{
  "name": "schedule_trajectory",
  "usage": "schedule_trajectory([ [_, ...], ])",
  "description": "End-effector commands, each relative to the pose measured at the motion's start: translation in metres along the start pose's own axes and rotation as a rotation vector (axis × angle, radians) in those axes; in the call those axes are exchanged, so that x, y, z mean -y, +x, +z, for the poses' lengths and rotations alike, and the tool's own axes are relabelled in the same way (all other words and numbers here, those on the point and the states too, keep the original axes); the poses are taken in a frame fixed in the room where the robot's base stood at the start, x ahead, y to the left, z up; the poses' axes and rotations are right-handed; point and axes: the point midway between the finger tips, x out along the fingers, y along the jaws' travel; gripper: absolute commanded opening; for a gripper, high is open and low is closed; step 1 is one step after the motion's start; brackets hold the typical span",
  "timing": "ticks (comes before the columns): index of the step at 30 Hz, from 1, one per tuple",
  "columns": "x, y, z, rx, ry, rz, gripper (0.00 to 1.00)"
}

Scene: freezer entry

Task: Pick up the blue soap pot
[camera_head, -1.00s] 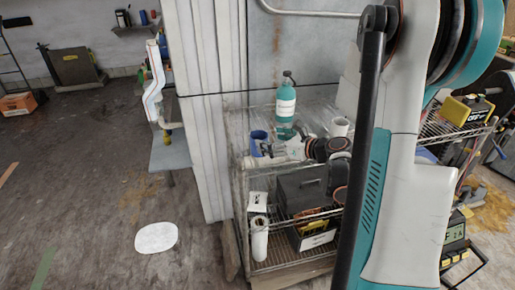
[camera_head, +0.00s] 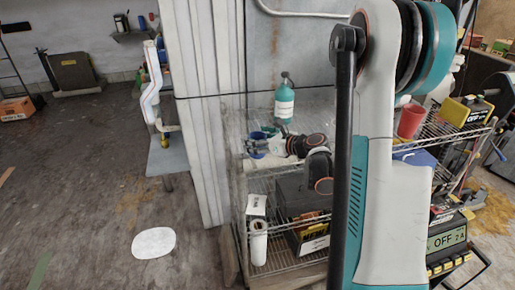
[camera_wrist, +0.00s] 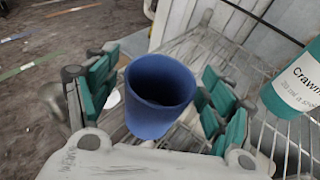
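The blue soap pot (camera_wrist: 160,98) is an open-topped blue cup in the middle of the wrist view. It also shows in the head view (camera_head: 257,136) on the left of the wire shelf's top level, partly hidden by my gripper. My gripper (camera_wrist: 165,88) is open, with one green-padded finger on each side of the pot. Gaps seem to show between the pads and the pot. In the head view my gripper (camera_head: 259,146) is low over the shelf at the pot.
A teal bottle (camera_head: 284,103) stands behind the pot on the wire shelf (camera_head: 318,100), to the right in the wrist view (camera_wrist: 298,85). Lower shelves hold a dark box (camera_head: 297,195) and a white roll (camera_head: 259,243). A red cup (camera_head: 410,121) stands at the right.

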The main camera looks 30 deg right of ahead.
Motion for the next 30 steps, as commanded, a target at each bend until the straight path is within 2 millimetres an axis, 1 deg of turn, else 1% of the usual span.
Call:
schedule_trajectory([
  [1, 0.0, 0.0, 0.0, 0.0, 0.0, 0.0, 0.57],
  [4, 0.0, 0.0, 0.0, 0.0, 0.0, 0.0, 0.35],
  [5, 0.0, 0.0, 0.0, 0.0, 0.0, 0.0, 0.3],
  [15, 0.0, -0.001, 0.001, 0.0, 0.0, 0.0, 0.3],
  [20, 0.0, -0.003, 0.009, 0.0, 0.0, 0.0, 0.3],
  [23, 0.0, -0.007, 0.02, 0.0, 0.0, 0.0, 0.3],
  [26, -0.001, -0.012, 0.038, 0.0, 0.0, 0.0, 0.3],
  [29, -0.001, -0.02, 0.061, 0.0, 0.0, 0.0, 0.3],
  [30, -0.001, -0.023, 0.072, 0.0, 0.0, 0.0, 0.3],
])
